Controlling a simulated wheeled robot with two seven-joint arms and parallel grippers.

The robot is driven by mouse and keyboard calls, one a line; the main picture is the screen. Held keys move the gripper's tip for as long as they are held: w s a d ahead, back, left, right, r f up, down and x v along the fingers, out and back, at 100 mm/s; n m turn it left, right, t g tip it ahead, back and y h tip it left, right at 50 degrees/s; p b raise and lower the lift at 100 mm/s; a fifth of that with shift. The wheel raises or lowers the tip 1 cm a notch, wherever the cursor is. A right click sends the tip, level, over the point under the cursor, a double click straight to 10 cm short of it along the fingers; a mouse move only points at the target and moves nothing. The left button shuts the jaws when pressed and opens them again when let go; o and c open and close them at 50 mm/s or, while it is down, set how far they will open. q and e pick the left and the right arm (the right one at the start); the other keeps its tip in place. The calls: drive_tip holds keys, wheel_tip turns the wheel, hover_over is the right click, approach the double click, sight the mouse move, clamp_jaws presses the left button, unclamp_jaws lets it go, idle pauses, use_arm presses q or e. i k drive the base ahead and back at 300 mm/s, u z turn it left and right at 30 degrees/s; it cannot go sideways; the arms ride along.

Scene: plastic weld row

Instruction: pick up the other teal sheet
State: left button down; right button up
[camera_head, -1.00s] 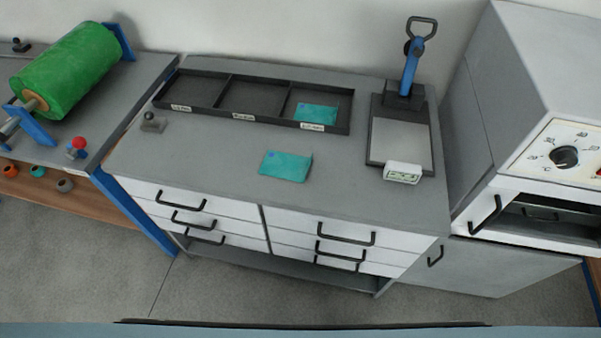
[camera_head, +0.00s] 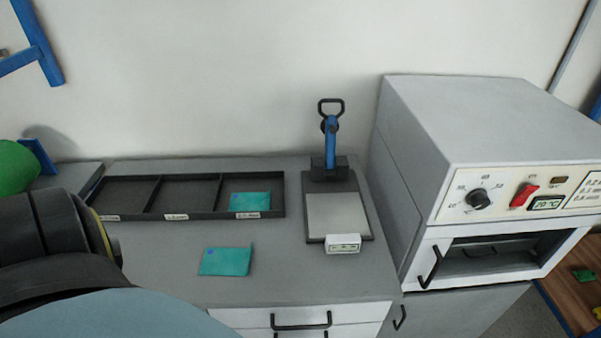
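One teal sheet (camera_head: 226,261) lies flat on the grey bench top, in front of the tray. Another teal sheet (camera_head: 249,201) lies in the right compartment of the black three-part tray (camera_head: 168,214). Each sheet has a small blue mark near its upper left corner. A dark part of my own arm covers the lower left of the view. Neither gripper's fingers show, and nothing is seen touching either sheet.
A press with a blue lever (camera_head: 330,143) and a pale plate stands right of the tray, with a small white display box (camera_head: 343,243) at its front. A grey oven (camera_head: 480,160) stands at the right. Bench top around the front sheet is clear.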

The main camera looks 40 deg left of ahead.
sight(216, 261)
drive_tip(key=z, duration=1.35)
drive_tip(key=k, duration=1.45)
drive_tip(key=u, duration=2.15)
drive_tip(key=i, duration=0.55)
drive_tip(key=u, duration=0.05)
